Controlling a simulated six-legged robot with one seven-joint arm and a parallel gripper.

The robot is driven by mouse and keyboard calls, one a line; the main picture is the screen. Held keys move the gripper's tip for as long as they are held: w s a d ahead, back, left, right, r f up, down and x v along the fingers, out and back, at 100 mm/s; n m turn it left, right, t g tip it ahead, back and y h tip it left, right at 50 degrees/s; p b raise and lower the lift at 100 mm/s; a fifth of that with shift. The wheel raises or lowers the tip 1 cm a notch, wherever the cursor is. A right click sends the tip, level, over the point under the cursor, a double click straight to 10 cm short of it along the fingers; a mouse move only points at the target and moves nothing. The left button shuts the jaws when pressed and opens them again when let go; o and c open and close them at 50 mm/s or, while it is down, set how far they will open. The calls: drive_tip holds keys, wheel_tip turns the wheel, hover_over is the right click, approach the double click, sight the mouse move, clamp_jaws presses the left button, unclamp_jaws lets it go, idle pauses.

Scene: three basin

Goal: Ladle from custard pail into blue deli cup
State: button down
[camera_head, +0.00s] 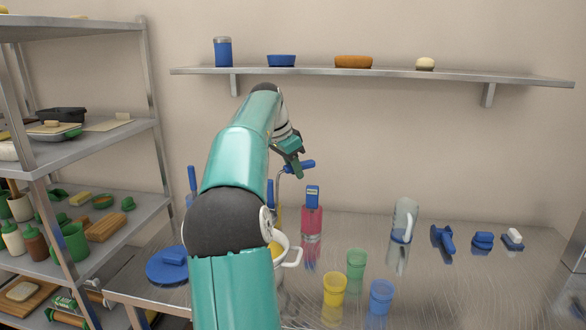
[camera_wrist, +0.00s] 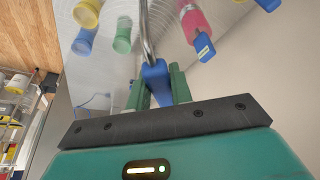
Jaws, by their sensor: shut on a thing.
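My gripper (camera_head: 293,162) is shut on the blue handle of a ladle (camera_head: 304,164), up above the table. In the wrist view the blue handle (camera_wrist: 155,80) sits between the green fingers (camera_wrist: 159,86), and its metal shaft runs up out of the frame. In the head view the shaft drops toward the white pail (camera_head: 291,257), which shows yellow custard (camera_head: 276,250). My arm hides much of the pail, and the ladle's bowl cannot be seen. The blue deli cup (camera_head: 381,297) stands upright at the front right; it also shows in the wrist view (camera_wrist: 84,43).
A yellow cup (camera_head: 334,291) and a green cup (camera_head: 356,264) stand beside the blue one. A pink bottle (camera_head: 312,220) stands behind the pail. A clear pitcher (camera_head: 404,220) and blue-handled tools (camera_head: 443,238) are farther right. A blue lid (camera_head: 168,266) lies left.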

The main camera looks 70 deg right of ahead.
drive_tip(key=shift+w, duration=0.15)
wheel_tip(320, 180, down, 10)
drive_tip(key=w+a+g+h, duration=0.2)
drive_tip(key=shift+a+f, duration=0.25)
drive_tip(key=shift+a, duration=0.05)
idle(0.3)
idle(1.1)
